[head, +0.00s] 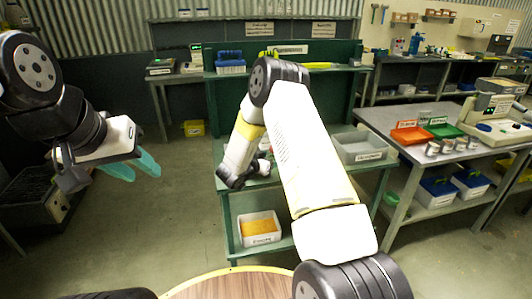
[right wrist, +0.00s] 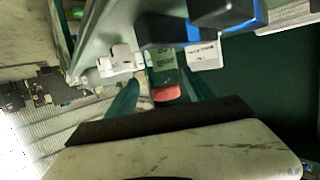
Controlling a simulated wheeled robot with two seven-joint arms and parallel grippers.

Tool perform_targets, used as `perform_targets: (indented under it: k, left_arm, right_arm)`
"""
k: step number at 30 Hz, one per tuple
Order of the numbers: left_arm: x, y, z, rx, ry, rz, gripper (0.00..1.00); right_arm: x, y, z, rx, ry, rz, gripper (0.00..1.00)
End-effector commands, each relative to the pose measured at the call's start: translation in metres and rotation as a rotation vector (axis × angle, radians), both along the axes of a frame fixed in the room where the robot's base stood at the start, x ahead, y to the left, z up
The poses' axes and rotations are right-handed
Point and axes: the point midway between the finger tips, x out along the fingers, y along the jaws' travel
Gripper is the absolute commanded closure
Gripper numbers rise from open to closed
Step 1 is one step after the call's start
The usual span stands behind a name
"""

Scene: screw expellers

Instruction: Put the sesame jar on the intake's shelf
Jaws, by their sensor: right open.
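My right arm reaches to the green rack (head: 228,203). In the head view its gripper (head: 258,168) is at the rack's middle level, with its fingertips hidden. In the right wrist view, the open right gripper (right wrist: 163,96) has one teal finger on each side of a small jar (right wrist: 164,76) with a green label and a reddish end. The jar seems to be the sesame jar, but I cannot read its label or tell whether the fingers touch it. My left gripper (head: 135,167) is open and empty over the floor at left. I cannot identify the intake's shelf.
A grey tray (head: 362,147) stands on the rack's right side. A white bin with yellow contents (head: 260,229) is on its lower level. A grey table (head: 390,122) at right bears red and green trays, several cans and a machine. The floor between is clear.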

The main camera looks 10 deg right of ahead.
Motion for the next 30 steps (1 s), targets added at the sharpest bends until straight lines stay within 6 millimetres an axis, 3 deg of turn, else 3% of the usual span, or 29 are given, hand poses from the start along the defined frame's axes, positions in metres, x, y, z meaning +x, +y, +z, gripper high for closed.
perform_targets:
  k: [9, 18, 27, 30]
  left_arm:
    - [0.0, 0.0, 0.0, 0.0, 0.0, 0.0, 0.64]
    - [0.0, 0.0, 0.0, 0.0, 0.0, 0.0, 0.64]
    - [0.0, 0.0, 0.0, 0.0, 0.0, 0.0, 0.64]
    - [0.0, 0.0, 0.0, 0.0, 0.0, 0.0, 0.64]
  right_arm:
    - [0.032, -0.026, -0.014, 0.002, 0.0, 0.001, 0.39]
    - [0.035, -0.028, -0.014, 0.001, -0.001, 0.002, 0.41]
    - [0.035, -0.028, -0.014, 0.001, -0.001, 0.002, 1.0]
    - [0.035, -0.028, -0.014, 0.0, -0.003, 0.001, 1.0]
